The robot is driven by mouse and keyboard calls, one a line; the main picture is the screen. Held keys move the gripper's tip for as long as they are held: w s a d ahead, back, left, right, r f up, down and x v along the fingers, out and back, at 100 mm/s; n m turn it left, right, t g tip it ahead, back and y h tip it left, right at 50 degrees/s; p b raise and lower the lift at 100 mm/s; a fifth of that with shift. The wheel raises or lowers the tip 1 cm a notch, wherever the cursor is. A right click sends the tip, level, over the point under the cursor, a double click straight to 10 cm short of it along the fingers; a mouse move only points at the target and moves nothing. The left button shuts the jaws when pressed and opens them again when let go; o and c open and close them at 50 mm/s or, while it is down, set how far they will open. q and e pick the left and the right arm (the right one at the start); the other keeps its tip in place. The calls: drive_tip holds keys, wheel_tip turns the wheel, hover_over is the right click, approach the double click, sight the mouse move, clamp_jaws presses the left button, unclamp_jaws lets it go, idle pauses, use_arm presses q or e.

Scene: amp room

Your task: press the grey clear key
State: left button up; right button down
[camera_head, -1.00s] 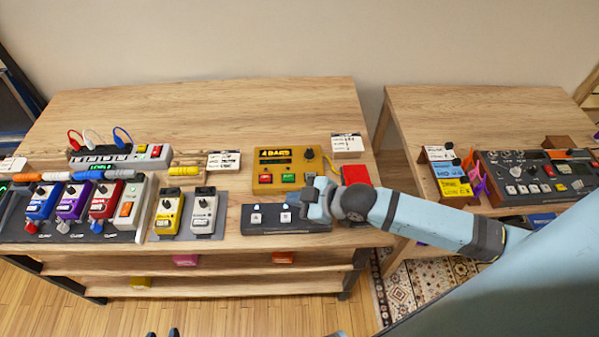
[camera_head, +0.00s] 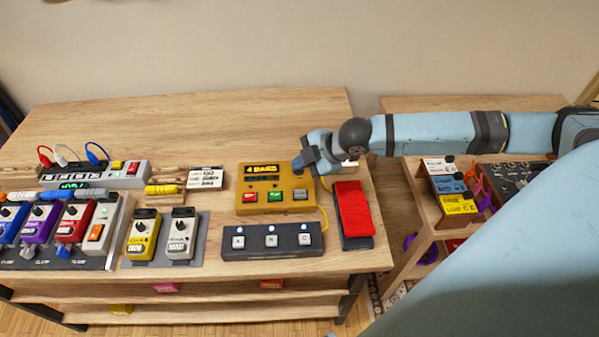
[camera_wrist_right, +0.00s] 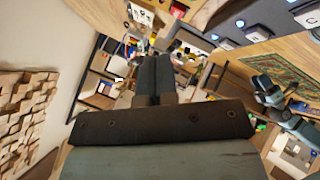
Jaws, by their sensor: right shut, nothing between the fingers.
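The yellow looper box (camera_head: 249,202) stands on the wooden table. Its display reads "4 BARS", and below it are a red key (camera_head: 249,197), a green key (camera_head: 275,197) and a grey key (camera_head: 300,194) at the right end. I take the grey one for the clear key, but its lettering is too small to read. My right gripper (camera_head: 299,166) is at the box's upper right corner, behind the grey key in the picture, and covers the knob there. Its fingers (camera_wrist_right: 153,75) are together and empty in the right wrist view.
A dark footswitch bar (camera_head: 262,254) with three white keys lies in front of the box. A red pedal (camera_head: 355,210) stands to its right, and yellow (camera_head: 142,237) and white (camera_head: 181,236) pedals to its left. The table behind the box is bare.

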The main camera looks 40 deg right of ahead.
drive_tip(key=b, duration=0.6)
hover_over(301, 195)
wheel_tip(301, 195, down, 5)
drive_tip(key=shift+r, duration=0.1)
wheel_tip(301, 195, down, 2)
drive_tip(key=shift+f+b, duration=0.2)
drive_tip(key=shift+b, duration=0.95)
drive_tip(key=shift+f, duration=0.85)
use_arm(q)
wheel_tip(301, 195, down, 6)
drive_tip(key=d, duration=0.1)
drive_tip(key=shift+w+n, duration=0.35)
drive_tip(key=shift+n, duration=0.05)
drive_tip(key=shift+s+a+f+g, duration=0.1)
drive_tip(key=shift+a+f+g, duration=0.15)
drive_tip(key=shift+a+g, duration=0.05)
drive_tip(key=shift+d, duration=0.3)
drive_tip(key=shift+a, duration=0.25)
